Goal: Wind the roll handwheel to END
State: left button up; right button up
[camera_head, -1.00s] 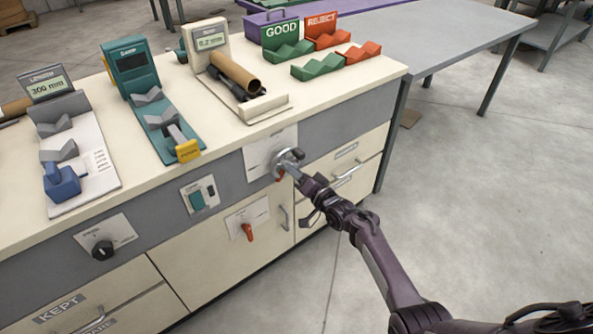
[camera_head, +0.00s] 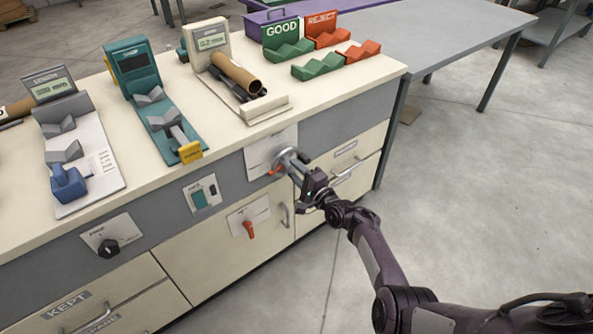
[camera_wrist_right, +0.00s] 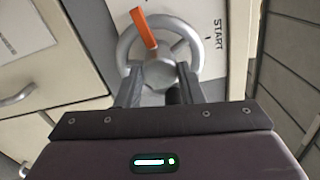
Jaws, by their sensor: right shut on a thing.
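The roll handwheel (camera_head: 283,157) is a grey spoked wheel on a white plate at the right of the bench front. It also shows in the right wrist view (camera_wrist_right: 184,50), with an orange pointer (camera_wrist_right: 143,28) at its upper left and the word START on the plate to the right. My right gripper (camera_head: 300,166) reaches it from the lower right and is shut on it. In the wrist view the two fingers (camera_wrist_right: 160,92) lie at the wheel's near side, below the hub. The exact contact is partly hidden. No END mark is readable. My left gripper is not in view.
A red lever (camera_head: 249,229) and a green switch (camera_head: 200,198) sit left of the wheel on the bench front. A drawer handle (camera_head: 285,215) is just below. A cardboard tube (camera_head: 236,73) rests on the bench top. Floor to the right is clear.

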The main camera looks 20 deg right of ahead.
jog(key=shift+s+f+m, duration=0.1)
jog(key=shift+f+m, duration=0.05)
jog(key=shift+m, duration=0.45)
jog(key=o, duration=1)
jog(key=shift+s+d+p, duration=0.15)
jog(key=shift+s+p, duration=0.15)
jog(key=p+v, duration=0.1)
jog(key=v, duration=0.6)
jog(key=shift+p, duration=0.35)
